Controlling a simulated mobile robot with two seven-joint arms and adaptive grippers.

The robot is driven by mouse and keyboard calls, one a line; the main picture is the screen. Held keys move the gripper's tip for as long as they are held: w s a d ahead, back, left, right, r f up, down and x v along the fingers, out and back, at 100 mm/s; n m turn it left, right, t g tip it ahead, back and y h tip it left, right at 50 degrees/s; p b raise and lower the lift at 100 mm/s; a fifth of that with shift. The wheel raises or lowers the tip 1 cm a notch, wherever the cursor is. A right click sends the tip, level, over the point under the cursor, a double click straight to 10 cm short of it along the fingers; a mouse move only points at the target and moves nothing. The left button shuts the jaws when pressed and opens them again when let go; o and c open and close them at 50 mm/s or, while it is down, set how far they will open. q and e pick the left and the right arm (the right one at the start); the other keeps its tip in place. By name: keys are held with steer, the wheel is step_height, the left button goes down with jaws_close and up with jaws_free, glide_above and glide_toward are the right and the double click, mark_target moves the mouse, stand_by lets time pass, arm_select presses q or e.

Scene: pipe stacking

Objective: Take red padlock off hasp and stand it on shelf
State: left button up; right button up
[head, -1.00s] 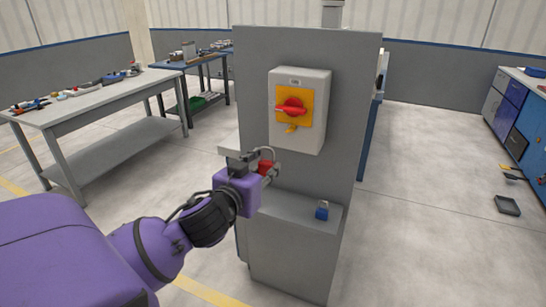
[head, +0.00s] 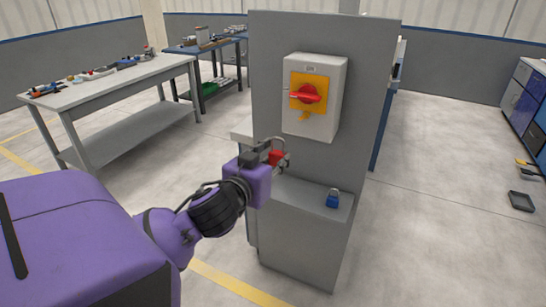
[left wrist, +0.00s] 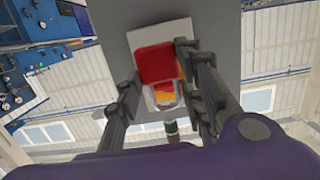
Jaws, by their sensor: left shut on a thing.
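The red padlock (head: 276,156) is between the fingers of my left gripper (head: 282,154), which is shut on it. In the head view they are in front of the grey cabinet, above the shelf (head: 290,192) and below and left of the switch box. The left wrist view shows the red padlock body (left wrist: 158,62) between the fingers of my left gripper (left wrist: 160,85), with its shackle toward the bottom of that picture. The yellow hasp (head: 304,116) is below the red switch handle, apart from the padlock. My right gripper is not in view.
A blue padlock (head: 333,199) stands on the shelf's right part. The switch box (head: 328,110) juts from the cabinet above. The shelf left of the blue padlock looks clear. A workbench (head: 120,90) with tools stands at left, away from the cabinet.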

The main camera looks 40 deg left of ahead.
arm_select(q)
steer(key=shift+s, duration=0.1)
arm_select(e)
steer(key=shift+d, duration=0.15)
arm_select(q)
steer(key=shift+p+v, duration=0.3)
steer(key=shift+v, duration=0.5)
steer(key=shift+f+p+v, duration=0.2)
steer(key=shift+p+v, duration=0.05)
steer(key=shift+v, duration=0.7)
steer(key=shift+f+p+v, duration=0.2)
steer(key=shift+p+v, duration=0.1)
steer(key=shift+v, duration=0.65)
steer(key=shift+f+p+v, duration=0.15)
steer(key=shift+p+v, duration=0.1)
steer(key=shift+v, duration=0.65)
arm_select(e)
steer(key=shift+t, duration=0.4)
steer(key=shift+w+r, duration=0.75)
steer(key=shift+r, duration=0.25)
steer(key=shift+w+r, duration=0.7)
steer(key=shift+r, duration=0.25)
arm_select(q)
steer(key=shift+s+d, duration=0.1)
